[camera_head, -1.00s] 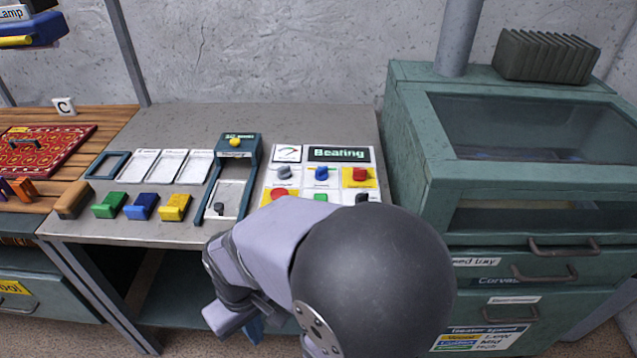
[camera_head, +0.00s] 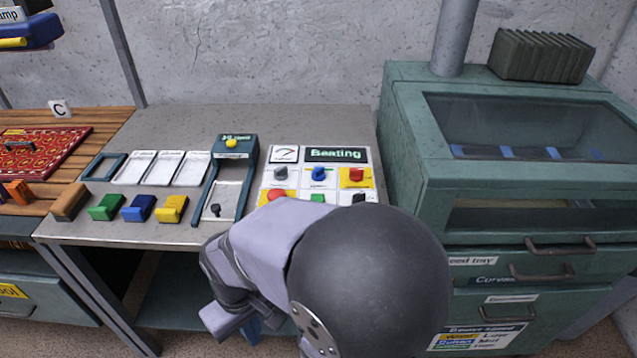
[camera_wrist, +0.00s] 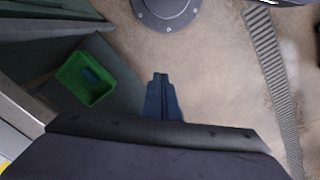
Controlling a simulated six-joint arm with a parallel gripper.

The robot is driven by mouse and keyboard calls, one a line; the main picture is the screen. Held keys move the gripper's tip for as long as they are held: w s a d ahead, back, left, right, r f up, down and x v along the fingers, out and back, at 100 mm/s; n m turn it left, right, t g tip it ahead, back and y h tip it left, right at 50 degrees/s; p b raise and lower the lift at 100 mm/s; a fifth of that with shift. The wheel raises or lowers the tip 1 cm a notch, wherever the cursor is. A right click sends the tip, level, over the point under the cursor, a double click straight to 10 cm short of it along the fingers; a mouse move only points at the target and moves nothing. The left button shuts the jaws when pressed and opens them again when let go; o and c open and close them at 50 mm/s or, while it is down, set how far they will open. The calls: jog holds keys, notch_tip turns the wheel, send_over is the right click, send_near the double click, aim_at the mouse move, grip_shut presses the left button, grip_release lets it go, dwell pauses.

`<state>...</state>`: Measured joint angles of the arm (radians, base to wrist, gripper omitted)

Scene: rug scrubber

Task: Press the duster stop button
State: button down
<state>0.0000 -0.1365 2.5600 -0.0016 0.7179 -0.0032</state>
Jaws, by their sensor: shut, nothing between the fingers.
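The control panel (camera_head: 267,184) lies on the grey bench, with a display (camera_head: 336,154) reading "Beating". A red button (camera_head: 277,195) and a green button (camera_head: 318,198) sit in its front row, partly hidden by my arm. A red control (camera_head: 356,175) on a yellow square sits at the back right of the panel. Small labels are unreadable, so I cannot tell which is the duster stop. My gripper (camera_head: 253,329) hangs low in front of the bench, away from the panel. In the wrist view my gripper (camera_wrist: 160,76) is shut and empty, above the floor.
A green duster cabinet (camera_head: 405,133) stands right of the panel, with blue pieces (camera_head: 506,152) behind its window. Wooden, green, blue and yellow blocks (camera_head: 139,208) line the bench front. A frame with a lever (camera_head: 215,209) stands left of the panel. A green bin (camera_wrist: 75,68) shows below.

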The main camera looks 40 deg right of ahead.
dwell(0.7)
jog(key=s+d+r+m+g+y+p, duration=0.1)
jog(key=s+d+r+m+y+p, duration=0.2)
jog(key=d+r+m+p, duration=1.25)
jog(key=w+d+r+m+t+p, duration=0.2)
jog(key=w+t, duration=0.1)
jog(key=w, duration=0.4)
jog(key=w+d+r+m+t+p, duration=0.2)
jog(key=w+d+t, duration=0.1)
jog(key=w, duration=0.5)
jog(key=w+d+r+m+t+y+p, duration=0.1)
jog(key=w+d+r+m+t+p, duration=0.1)
jog(key=w, duration=0.5)
jog(key=shift+w+d+t, duration=0.3)
jog(key=shift+d+t, duration=0.3)
jog(key=shift+d, duration=0.1)
